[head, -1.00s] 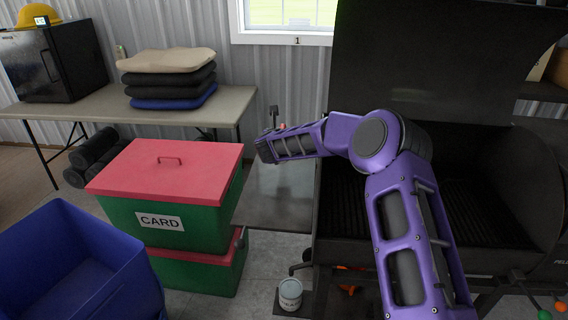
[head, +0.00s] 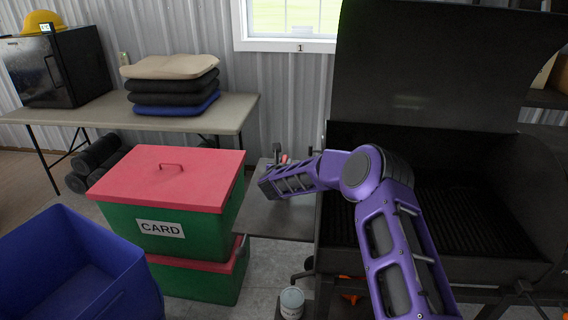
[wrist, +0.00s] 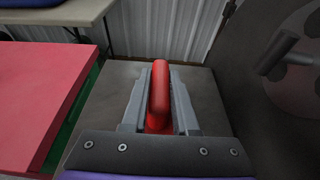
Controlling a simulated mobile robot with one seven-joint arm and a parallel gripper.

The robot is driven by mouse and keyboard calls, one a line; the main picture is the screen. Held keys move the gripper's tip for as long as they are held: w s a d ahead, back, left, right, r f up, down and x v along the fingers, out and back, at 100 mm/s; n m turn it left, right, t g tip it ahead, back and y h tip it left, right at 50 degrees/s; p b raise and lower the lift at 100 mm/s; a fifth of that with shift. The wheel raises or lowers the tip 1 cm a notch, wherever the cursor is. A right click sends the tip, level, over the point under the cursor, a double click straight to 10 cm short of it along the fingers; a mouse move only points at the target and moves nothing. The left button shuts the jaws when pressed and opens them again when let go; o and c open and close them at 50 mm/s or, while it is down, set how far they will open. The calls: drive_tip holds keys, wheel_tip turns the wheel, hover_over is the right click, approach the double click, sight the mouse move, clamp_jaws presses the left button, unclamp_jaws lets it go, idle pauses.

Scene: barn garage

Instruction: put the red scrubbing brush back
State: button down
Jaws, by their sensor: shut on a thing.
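The red scrubbing brush (wrist: 159,88) shows as a rounded red handle in the wrist view. My gripper (wrist: 158,110) is shut on it, with one grey finger on each side. The brush's underside is hidden. In the head view only a small bit of red (head: 284,159) shows behind my wrist. My gripper is over the grey side shelf (head: 268,218) of the grill. I cannot tell whether the brush touches the shelf.
The open black grill (head: 455,155) stands right of the shelf. Stacked green boxes with red lids (head: 170,178), one marked CARD, stand close on the left. A blue bin (head: 75,265) is at front left. A table (head: 235,112) with stacked cushions stands behind. The visible shelf top looks clear.

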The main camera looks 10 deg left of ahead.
drive_tip(key=shift+f, duration=0.1)
drive_tip(key=c, duration=0.7)
unclamp_jaws()
drive_tip(key=shift+s+r, duration=0.1)
drive_tip(key=shift+r, duration=0.1)
drive_tip(key=shift+s+r, duration=0.1)
drive_tip(key=shift+s, duration=0.2)
drive_tip(key=v, duration=1.1)
drive_tip(key=shift+s, duration=0.1)
